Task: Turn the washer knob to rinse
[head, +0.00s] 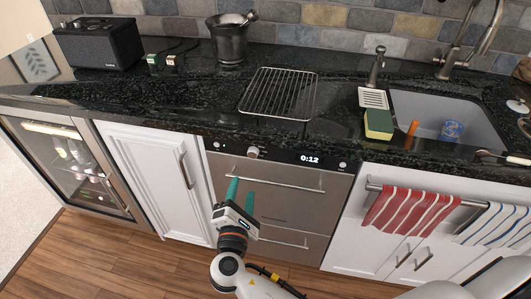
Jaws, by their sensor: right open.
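The washer (222,171) is a steel drawer-front unit under the dark counter. Its control strip has a round silver knob (253,152), small buttons at each end and a lit display (310,159) reading 0:12. The knob's marks are too small to read, so its setting cannot be told. My right gripper (242,188) has teal fingers, spread apart and empty. It is in front of the upper drawer, below the knob in the picture and apart from it. My left gripper is not in view.
The upper drawer's bar handle (295,184) runs beside the fingers. A wire rack (280,93) lies on the counter above. A sink (455,118) and a red striped towel (410,210) are to the right. A white cabinet (150,180) and glass-door cooler (75,165) stand left.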

